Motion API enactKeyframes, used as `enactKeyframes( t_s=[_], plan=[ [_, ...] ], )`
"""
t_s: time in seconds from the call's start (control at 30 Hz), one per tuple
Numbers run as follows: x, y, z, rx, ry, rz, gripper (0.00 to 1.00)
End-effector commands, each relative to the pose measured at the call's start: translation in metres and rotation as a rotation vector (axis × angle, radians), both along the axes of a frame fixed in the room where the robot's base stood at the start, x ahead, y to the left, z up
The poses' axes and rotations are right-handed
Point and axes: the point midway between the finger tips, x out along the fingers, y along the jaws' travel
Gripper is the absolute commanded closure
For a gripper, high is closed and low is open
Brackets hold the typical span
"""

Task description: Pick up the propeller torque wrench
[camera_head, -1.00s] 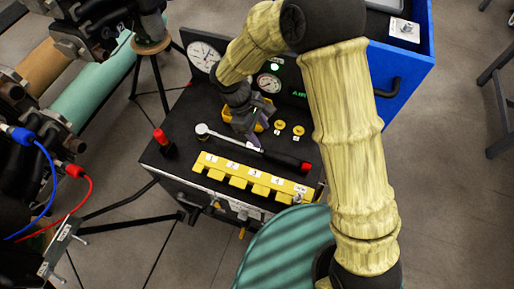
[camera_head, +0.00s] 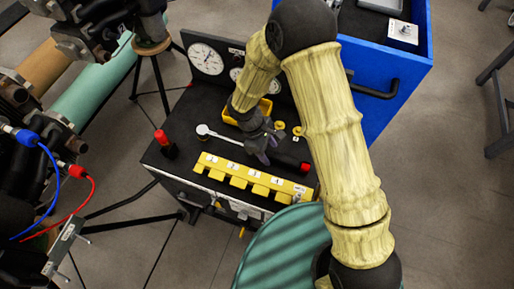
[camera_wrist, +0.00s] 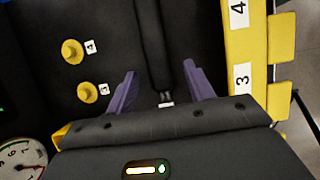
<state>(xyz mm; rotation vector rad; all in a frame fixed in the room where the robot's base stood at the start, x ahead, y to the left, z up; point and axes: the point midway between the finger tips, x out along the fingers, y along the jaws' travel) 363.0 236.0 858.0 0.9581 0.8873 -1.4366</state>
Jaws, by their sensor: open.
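The torque wrench (camera_head: 222,138) lies across the black bench top, with its round chrome head at the left and a red end at the right. My gripper (camera_head: 264,153) is over the middle of the wrench and hides part of it. In the wrist view, the two purple fingers of my gripper (camera_wrist: 160,82) are spread apart. The black handle of the wrench (camera_wrist: 153,45) and a bit of its chrome shaft show between the fingers, with a gap on each side. I cannot tell how far above the bench the fingertips are.
A yellow numbered block (camera_head: 250,178) lies in front of the wrench. A dial gauge (camera_head: 205,58) stands at the back. A red-capped part (camera_head: 161,138) stands at the left. A blue cabinet (camera_head: 385,65) is at the right.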

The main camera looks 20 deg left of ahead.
Motion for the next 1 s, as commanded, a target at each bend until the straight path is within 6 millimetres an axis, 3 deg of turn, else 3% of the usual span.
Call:
enactKeyframes(
  t_s=[0.17,0.67,0.93,1.0],
  plan=[
    [0.0001,-0.0056,-0.0135,0.001,-0.002,0.001,0.47],
    [0.0002,-0.0055,-0.0137,0.001,-0.002,0.0,0.47],
    [0.0003,-0.0055,-0.0136,0.001,-0.002,0.0,1.0],
    [0.0003,-0.0055,-0.0136,0.001,-0.002,0.0,1.0]
  ],
)
